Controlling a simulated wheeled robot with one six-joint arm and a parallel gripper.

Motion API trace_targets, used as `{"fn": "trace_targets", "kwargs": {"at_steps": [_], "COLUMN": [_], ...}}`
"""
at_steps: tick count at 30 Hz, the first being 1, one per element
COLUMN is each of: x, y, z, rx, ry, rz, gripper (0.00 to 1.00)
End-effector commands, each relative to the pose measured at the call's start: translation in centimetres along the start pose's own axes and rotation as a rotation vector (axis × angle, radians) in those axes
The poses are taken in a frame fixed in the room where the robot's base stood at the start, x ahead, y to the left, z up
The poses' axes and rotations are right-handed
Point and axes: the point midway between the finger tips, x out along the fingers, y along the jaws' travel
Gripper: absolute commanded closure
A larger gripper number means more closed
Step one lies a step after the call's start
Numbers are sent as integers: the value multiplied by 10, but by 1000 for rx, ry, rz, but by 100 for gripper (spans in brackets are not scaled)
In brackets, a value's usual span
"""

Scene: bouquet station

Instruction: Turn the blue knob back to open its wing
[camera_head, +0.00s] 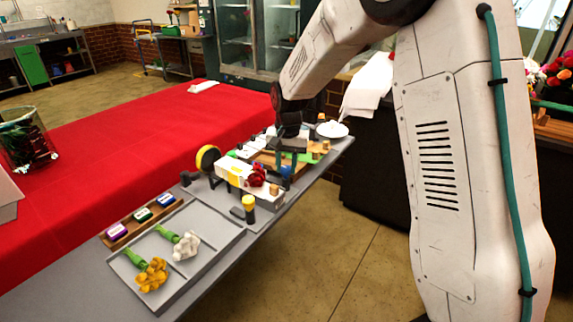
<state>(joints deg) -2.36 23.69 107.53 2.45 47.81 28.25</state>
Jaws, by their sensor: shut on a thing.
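My gripper (287,160) points down over the far part of the grey bench, with its fingers shut around the top of a small blue knob (286,171). The fingers hide part of the knob, and its turn angle cannot be read. Next to it on the left is a white block-like fixture (234,171) with a red flower (257,176) at its right end. Which part is the blue knob's wing, and how far open it stands, is too small and covered to tell.
A yellow-topped post (249,203) and a yellow round disc (208,157) stand near the fixture. A grey tray (222,252) holds a yellow and a white flower. Behind it is a wooden rack (120,230) of coloured blocks. A white plate (332,129) lies at the far end.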

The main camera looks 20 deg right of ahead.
Motion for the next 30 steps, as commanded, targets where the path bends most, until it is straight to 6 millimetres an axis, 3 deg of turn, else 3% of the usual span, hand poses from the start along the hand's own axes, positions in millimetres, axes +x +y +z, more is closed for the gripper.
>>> {"fn": "trace_targets", "kwargs": {"at_steps": [12, 13, 15, 24, 30], "x": [-2, -2, -2, -2, -28], "y": [-1, -1, -1, -1, -1], "z": [-2, -2, -1, -1, -2], "rx": [8, 8, 8, 7, 7], "ry": [6, 6, 5, 3, 7], "rz": [-4, -4, -3, -2, -4], "gripper": [94, 66, 50, 50, 50]}}
